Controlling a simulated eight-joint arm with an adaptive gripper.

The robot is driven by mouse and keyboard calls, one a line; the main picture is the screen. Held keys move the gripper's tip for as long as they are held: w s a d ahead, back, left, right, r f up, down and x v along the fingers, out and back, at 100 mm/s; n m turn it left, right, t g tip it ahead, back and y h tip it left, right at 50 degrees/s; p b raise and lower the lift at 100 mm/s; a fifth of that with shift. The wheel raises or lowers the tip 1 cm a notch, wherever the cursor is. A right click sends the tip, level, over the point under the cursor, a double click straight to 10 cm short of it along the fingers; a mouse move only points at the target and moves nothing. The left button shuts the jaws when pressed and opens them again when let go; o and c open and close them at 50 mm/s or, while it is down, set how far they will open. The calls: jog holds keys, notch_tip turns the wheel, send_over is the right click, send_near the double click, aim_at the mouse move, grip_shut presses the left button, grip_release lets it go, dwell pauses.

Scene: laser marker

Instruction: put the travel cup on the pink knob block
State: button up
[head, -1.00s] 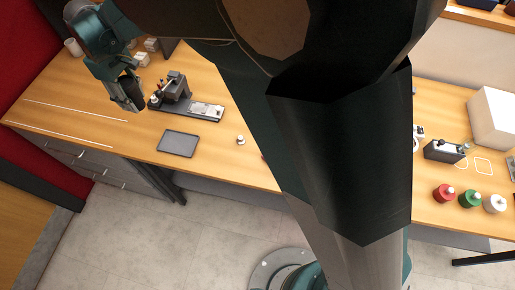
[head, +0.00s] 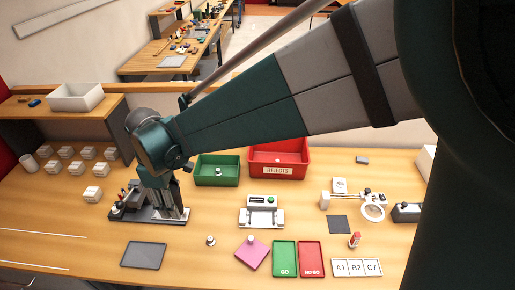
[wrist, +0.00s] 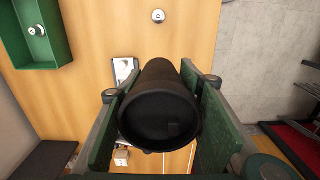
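The travel cup (wrist: 160,115) is a black cylinder between the green finger pads of my gripper (wrist: 160,120) in the wrist view. Both pads appear to press its sides, and its round dark end faces the camera. In the head view my gripper (head: 162,188) is at the left, in front of or over the grey marker machine (head: 172,215); the cup is hard to make out there. The pink knob block (head: 250,255) is a flat pink square with a pale knob on top. It lies on the table to the right of my gripper, apart from it.
A small metal knob piece (head: 211,241) stands left of the pink block. Green GO (head: 284,260) and red NO GO (head: 311,260) trays lie right of it. A green bin (head: 217,172) and red REJECTS bin (head: 278,158) stand behind. A grey tray (head: 144,254) lies front left.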

jog(key=s+d, duration=0.2)
jog(key=d, duration=1)
send_over(252, 259)
notch_tip(252, 259, down, 2)
jog(key=shift+f, duration=2.7)
jog(key=shift+f, duration=0.1)
jog(key=shift+f, duration=2.8)
jog(key=shift+f+b, duration=0.45)
jog(key=shift+f, duration=1.65)
jog(key=shift+f, duration=0.2)
